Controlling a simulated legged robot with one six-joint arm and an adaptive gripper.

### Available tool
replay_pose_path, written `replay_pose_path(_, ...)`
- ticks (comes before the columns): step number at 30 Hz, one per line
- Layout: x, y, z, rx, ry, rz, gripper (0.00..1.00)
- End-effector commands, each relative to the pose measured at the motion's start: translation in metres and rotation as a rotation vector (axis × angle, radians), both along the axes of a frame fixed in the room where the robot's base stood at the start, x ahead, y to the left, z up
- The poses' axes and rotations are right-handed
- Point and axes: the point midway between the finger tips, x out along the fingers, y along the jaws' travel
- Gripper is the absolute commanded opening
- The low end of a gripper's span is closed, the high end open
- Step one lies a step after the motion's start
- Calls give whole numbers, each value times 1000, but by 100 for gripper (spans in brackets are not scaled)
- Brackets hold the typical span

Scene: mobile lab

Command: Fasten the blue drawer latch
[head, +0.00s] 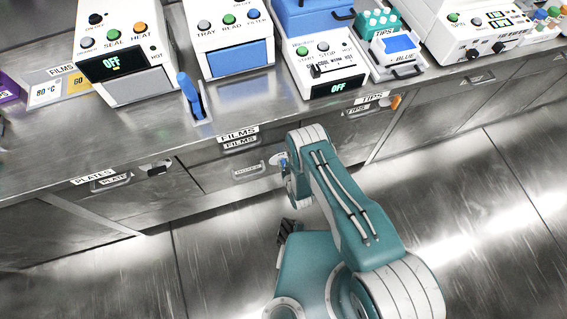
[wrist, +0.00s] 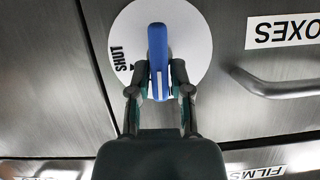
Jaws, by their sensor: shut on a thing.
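The blue drawer latch (wrist: 158,45) is an upright bar in the wrist view, on a white round plate (wrist: 197,35) marked SHUT at its left. The bar stands vertical in the picture, apart from the SHUT word. My gripper (wrist: 158,78) is shut on the latch, one finger on each side of the bar. In the head view my gripper hides most of the latch; a little of its white plate and blue shows at the drawer front, beside the BOXES drawer (head: 249,170).
An orange latch (head: 396,101) sits by the TIPS drawer and a dark latch (head: 158,167) by the PLATES drawer. A drawer handle (wrist: 285,88) is right of my gripper in the wrist view. A blue lever (head: 190,95) stands on the counter. The floor at right is clear.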

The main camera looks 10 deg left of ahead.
Motion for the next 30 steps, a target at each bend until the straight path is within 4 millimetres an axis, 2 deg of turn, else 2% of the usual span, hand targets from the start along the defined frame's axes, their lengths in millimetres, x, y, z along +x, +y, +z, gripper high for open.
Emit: replay_pose_path(30,12,-13,-7,766,462,-6,0)
